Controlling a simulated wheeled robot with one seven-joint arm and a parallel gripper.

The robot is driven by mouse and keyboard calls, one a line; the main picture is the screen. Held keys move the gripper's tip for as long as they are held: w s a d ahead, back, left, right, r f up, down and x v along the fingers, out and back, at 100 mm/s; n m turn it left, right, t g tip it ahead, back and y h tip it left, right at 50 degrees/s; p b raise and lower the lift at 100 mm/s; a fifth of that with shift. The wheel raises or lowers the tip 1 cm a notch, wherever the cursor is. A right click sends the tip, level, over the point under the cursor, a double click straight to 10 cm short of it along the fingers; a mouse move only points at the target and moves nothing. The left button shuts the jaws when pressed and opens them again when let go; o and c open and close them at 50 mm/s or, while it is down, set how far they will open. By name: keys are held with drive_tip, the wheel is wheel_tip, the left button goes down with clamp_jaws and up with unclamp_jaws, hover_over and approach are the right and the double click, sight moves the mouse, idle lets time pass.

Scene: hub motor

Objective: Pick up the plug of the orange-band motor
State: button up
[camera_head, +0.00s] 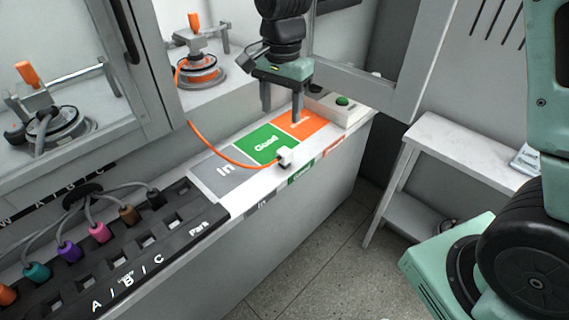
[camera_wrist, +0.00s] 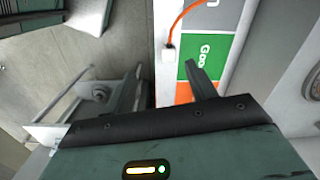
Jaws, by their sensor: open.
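The plug (camera_head: 285,156) is a small white block at the end of an orange cable (camera_head: 222,151). It lies at the front edge of the green "Good" panel (camera_head: 262,143) on the white counter. The cable runs back to the orange-band motor (camera_head: 200,72) in the bay behind. My gripper (camera_head: 281,110) is open and empty, above the counter and behind the plug. In the wrist view the plug (camera_wrist: 168,53) appears beyond the gap between my fingertips (camera_wrist: 165,78), and nothing is between them.
A black socket strip (camera_head: 130,262) with several coloured plugs fills the lower left. Another motor (camera_head: 50,128) sits behind a framed window at left. A box with a green button (camera_head: 342,101) stands right of the orange panel (camera_head: 305,122). A white side table (camera_head: 465,150) is at right.

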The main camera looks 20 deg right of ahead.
sight(284, 151)
drive_tip(key=w+f+m, duration=0.1)
drive_tip(key=f, duration=0.3)
drive_tip(key=w+d+f, duration=0.1)
drive_tip(key=f, duration=0.3)
drive_tip(key=w+d+f+m, duration=0.1)
drive_tip(key=f, duration=0.4)
drive_tip(key=shift+w+d+m, duration=0.2)
drive_tip(key=shift+m, duration=0.1)
drive_tip(key=shift+a+f, duration=0.15)
drive_tip(key=shift+f, duration=2.8)
